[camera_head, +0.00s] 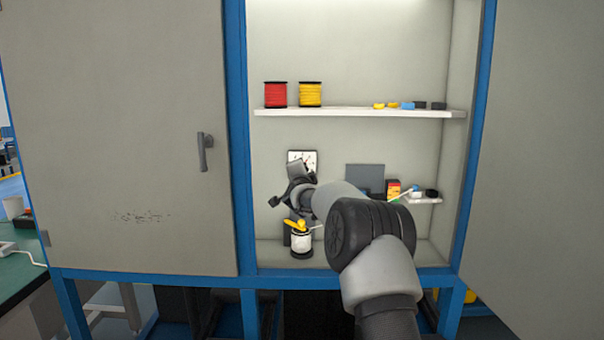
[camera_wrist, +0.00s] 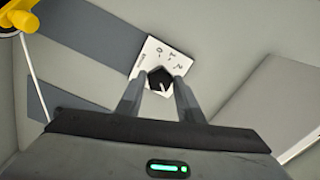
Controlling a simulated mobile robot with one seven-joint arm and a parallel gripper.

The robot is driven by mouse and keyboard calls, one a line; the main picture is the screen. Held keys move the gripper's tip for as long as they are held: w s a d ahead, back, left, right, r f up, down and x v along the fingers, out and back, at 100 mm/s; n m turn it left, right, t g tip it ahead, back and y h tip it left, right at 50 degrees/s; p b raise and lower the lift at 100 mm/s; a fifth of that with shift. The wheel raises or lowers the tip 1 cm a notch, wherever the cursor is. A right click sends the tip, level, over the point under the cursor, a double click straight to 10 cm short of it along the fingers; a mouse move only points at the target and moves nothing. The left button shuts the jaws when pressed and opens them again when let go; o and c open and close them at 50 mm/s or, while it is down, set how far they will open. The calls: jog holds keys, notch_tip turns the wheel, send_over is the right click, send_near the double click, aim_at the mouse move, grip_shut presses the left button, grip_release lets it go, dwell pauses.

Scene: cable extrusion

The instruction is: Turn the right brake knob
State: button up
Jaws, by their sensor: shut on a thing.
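A black knob (camera_wrist: 159,80) sits on a white dial plate (camera_wrist: 150,53) with printed marks, in the wrist view. The knob bears a light pointer line. My gripper (camera_wrist: 159,88) has its two fingers on either side of the knob, shut on it. In the head view the dial plate (camera_head: 309,156) is on the back wall of the open cabinet, below the shelf. My gripper (camera_head: 285,190) is in front of it there and hides the knob.
A jar (camera_head: 301,244) with yellow-handled tools stands on the cabinet floor below my gripper. Red (camera_head: 275,95) and yellow (camera_head: 310,94) spools stand on the shelf (camera_head: 355,112) above. A grey panel (camera_head: 364,177) and small items are to the right. The left cabinet door (camera_head: 115,130) is closed.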

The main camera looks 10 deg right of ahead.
jog(key=o, duration=1)
jog(key=v, duration=1.7)
jog(key=shift+s+a+b, duration=0.1)
jog(key=shift+s+b, duration=0.15)
jog(key=shift+b, duration=0.05)
